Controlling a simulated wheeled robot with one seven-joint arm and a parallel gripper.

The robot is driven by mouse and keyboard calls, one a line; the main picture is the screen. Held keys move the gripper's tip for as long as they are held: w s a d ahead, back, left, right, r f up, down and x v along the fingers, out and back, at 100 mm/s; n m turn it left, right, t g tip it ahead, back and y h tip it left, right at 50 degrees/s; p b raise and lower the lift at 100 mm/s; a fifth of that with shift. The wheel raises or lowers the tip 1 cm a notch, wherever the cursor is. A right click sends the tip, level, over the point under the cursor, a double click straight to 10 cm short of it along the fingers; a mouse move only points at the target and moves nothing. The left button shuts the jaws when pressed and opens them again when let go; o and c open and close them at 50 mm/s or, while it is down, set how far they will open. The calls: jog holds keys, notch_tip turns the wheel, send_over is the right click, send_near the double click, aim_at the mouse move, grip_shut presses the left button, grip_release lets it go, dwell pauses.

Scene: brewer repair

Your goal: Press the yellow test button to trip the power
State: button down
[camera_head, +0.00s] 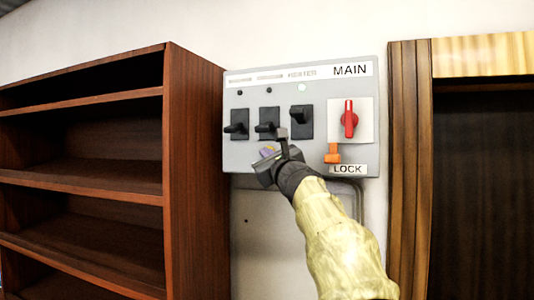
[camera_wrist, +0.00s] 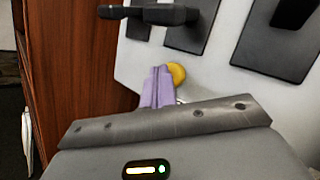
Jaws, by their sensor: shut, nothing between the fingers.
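The yellow test button (camera_wrist: 178,74) is a round knob low on the grey panel (camera_head: 230,160), below the black switches, in the wrist view. My gripper (camera_wrist: 158,82) is shut and empty, its purple fingertips just left of the button and covering part of its left side. I cannot tell whether they touch it. In the head view my gripper (camera_head: 267,152) is at the panel's lower edge, under the middle switch, and the button cannot be made out clearly. A pale green lamp (camera_head: 302,87) is lit above the right-hand black switch.
The panel has three black switches (camera_head: 301,121), a red MAIN rotary handle (camera_head: 349,119) and an orange piece (camera_head: 333,153) by the LOCK label. A brown shelf unit (camera_head: 195,170) stands close on the left. A wooden frame (camera_head: 408,160) is on the right.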

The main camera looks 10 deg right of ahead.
jog(key=shift+w+d, duration=0.1)
jog(key=shift+f, duration=0.1)
dwell(0.5)
jog(key=shift+s+a+b, duration=0.55)
jog(key=shift+s, duration=0.2)
jog(key=s+a+b, duration=0.1)
jog(key=s, duration=0.1)
jog(key=s+a+b, duration=0.1)
jog(key=s+a, duration=0.1)
dwell(0.3)
dwell(0.6)
